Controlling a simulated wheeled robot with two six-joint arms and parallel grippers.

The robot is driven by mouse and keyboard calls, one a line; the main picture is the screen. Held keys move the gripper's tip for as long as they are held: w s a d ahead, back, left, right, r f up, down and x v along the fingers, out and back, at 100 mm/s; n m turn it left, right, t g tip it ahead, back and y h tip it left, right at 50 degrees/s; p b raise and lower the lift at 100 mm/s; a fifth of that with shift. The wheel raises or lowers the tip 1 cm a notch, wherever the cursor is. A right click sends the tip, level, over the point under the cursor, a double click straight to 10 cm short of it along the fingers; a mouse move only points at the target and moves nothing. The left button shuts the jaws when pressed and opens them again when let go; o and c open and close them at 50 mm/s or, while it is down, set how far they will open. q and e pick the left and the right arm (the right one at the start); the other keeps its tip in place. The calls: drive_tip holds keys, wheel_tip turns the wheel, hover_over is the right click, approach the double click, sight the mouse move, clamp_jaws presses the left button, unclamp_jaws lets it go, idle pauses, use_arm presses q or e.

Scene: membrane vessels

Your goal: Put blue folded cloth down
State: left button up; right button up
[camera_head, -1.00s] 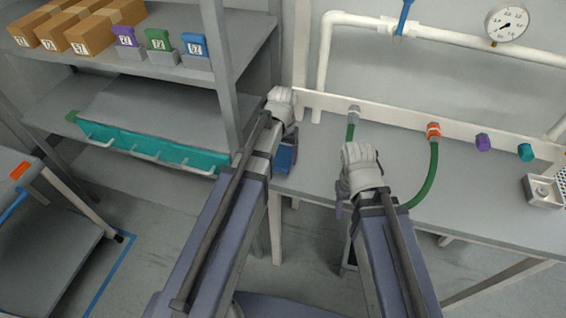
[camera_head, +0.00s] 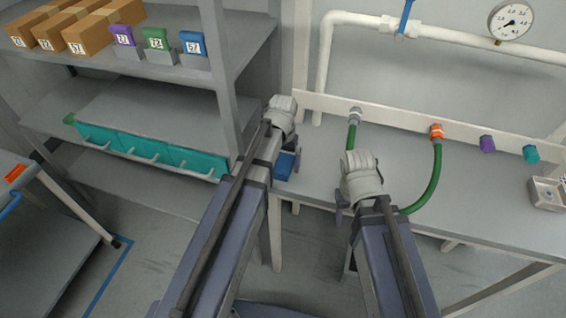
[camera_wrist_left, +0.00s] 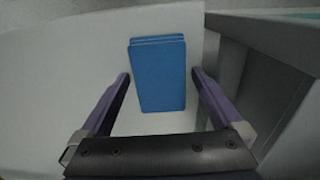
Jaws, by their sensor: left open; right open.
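The blue folded cloth (camera_wrist_left: 160,75) lies flat on the grey bench top in the left wrist view, between the two spread fingers of my left gripper (camera_wrist_left: 161,88). Clear gaps show between the cloth and each finger. In the head view the cloth (camera_head: 285,165) shows partly beside my left wrist, at the bench's left end. My left gripper (camera_head: 287,152) is open there and mostly hidden by the wrist. My right gripper (camera_head: 342,203) is open and empty at the bench's front edge, partly hidden by its own wrist.
The bench (camera_head: 460,205) is mostly clear to the right. A green hose (camera_head: 432,180) loops from the rail behind my right wrist. A shelf post (camera_head: 228,90) stands close left of my left arm. Teal drawers (camera_head: 150,150) and boxes (camera_head: 90,35) fill the shelves.

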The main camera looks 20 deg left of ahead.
sight(283, 164)
use_arm(q)
drive_tip(key=shift+r, duration=0.1)
use_arm(e)
drive_tip(key=shift+r, duration=0.1)
use_arm(q)
wheel_tip(283, 164, up, 12)
drive_tip(key=p, duration=1.2)
drive_tip(key=s+d+m+y, duration=0.1)
drive_tip(key=s+d+m, duration=0.2)
drive_tip(key=s+d, duration=0.7)
drive_tip(key=s, duration=0.4)
drive_tip(key=shift+d, duration=0.25)
use_arm(e)
wheel_tip(283, 164, up, 12)
use_arm(q)
drive_tip(key=shift+s, duration=0.1)
